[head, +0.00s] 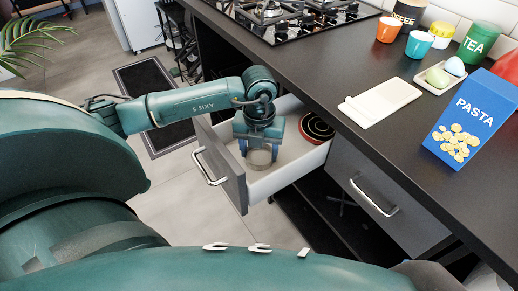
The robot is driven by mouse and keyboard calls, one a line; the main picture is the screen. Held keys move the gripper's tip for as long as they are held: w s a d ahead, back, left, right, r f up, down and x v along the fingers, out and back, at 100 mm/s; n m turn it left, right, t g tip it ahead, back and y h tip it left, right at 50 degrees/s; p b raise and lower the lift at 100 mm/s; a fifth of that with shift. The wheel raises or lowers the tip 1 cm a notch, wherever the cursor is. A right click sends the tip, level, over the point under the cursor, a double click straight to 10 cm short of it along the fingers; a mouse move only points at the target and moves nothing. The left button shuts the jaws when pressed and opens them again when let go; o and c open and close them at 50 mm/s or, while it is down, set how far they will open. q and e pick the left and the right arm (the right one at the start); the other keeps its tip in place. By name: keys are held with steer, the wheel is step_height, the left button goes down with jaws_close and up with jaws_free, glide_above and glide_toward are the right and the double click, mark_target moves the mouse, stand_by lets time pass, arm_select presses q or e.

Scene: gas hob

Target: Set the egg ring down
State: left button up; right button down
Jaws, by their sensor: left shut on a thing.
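The egg ring (260,158) is a small, thin, pale metal ring in the head view. It is low inside the open drawer (288,178), near the drawer's front. My left gripper (261,149) reaches down into the drawer from above and is shut on the ring, with a finger at either side. I cannot tell whether the ring touches the drawer floor. My right gripper is not in view.
A dark round item with red rings (316,127) lies farther back in the drawer. The counter above holds a white board (380,101), a blue pasta box (463,120), cups (419,44), canisters (478,43) and a gas hob (285,15). A closed drawer (385,190) is at the right.

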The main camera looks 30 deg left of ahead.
arm_select(q)
steer(key=shift+f, duration=0.2)
steer(key=o, duration=1)
steer(key=shift+c, duration=0.2)
steer(key=shift+r, duration=0.1)
step_height(320, 180, up, 12)
steer(key=p, duration=0.3)
steer(key=shift+r, duration=0.15)
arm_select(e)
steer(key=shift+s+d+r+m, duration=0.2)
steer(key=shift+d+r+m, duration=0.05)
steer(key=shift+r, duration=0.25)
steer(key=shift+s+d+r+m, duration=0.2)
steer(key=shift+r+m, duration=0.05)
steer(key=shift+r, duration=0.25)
